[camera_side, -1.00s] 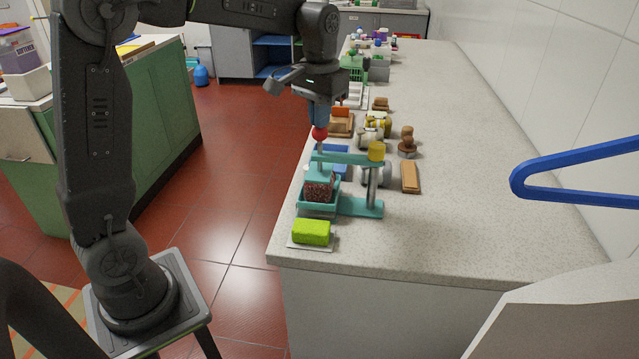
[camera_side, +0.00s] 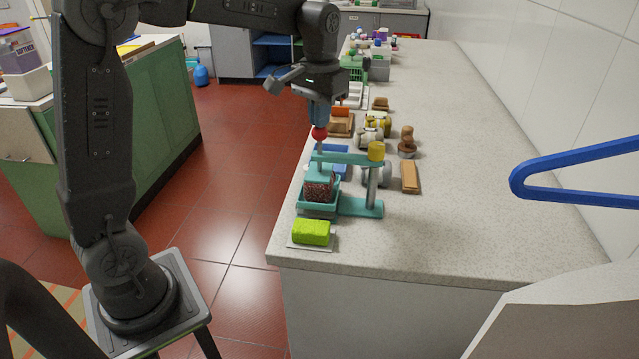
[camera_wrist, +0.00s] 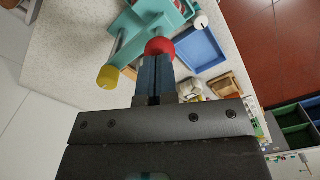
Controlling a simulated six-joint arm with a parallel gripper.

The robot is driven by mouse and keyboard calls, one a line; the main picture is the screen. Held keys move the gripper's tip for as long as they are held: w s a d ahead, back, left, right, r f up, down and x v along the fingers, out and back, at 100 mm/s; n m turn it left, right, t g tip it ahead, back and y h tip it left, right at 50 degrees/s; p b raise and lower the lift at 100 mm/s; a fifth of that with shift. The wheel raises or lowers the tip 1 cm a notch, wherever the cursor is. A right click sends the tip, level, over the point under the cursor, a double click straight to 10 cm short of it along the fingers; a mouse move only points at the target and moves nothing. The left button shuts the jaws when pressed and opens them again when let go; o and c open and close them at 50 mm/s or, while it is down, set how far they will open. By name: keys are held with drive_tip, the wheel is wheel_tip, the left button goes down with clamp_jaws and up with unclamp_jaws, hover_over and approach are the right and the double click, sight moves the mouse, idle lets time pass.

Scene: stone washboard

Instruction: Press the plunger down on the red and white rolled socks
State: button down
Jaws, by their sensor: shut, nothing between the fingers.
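A teal press (camera_side: 345,160) with a yellow-capped post stands near the counter's left edge in the side view. Its plunger has a red ball knob (camera_side: 319,132) on top. The red and white rolled socks (camera_side: 318,187) sit in the teal tray (camera_side: 301,207) under the plunger's plate, which appears to rest on them. My gripper (camera_side: 319,121) is shut and empty, pointing down, with its blue fingertips at the top of the red knob. In the wrist view the fingertips (camera_wrist: 157,60) meet the red knob (camera_wrist: 160,47). The socks cannot be made out there.
A wooden brush (camera_side: 410,177) and a brown knobbed thing (camera_side: 407,142) stand to the right. The counter's right side is clear.

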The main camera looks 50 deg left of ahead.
wheel_tip(320, 180, up, 6)
drive_tip(key=shift+f, duration=0.2)
drive_tip(key=shift+r, duration=0.15)
drive_tip(key=shift+s+d, duration=0.1)
drive_tip(key=shift+s, duration=0.05)
drive_tip(key=s+d+f+m+t, duration=0.1)
drive_tip(key=s+d+f+t, duration=0.1)
drive_tip(key=s, duration=0.8)
drive_tip(key=s+d+f+m+t, duration=0.2)
drive_tip(key=s+d, duration=0.4)
drive_tip(key=s, duration=0.4)
wheel_tip(320, 180, down, 2)
drive_tip(key=shift+s+f+t, duration=0.2)
drive_tip(key=shift+t, duration=0.6)
drive_tip(key=shift+d, duration=0.1)
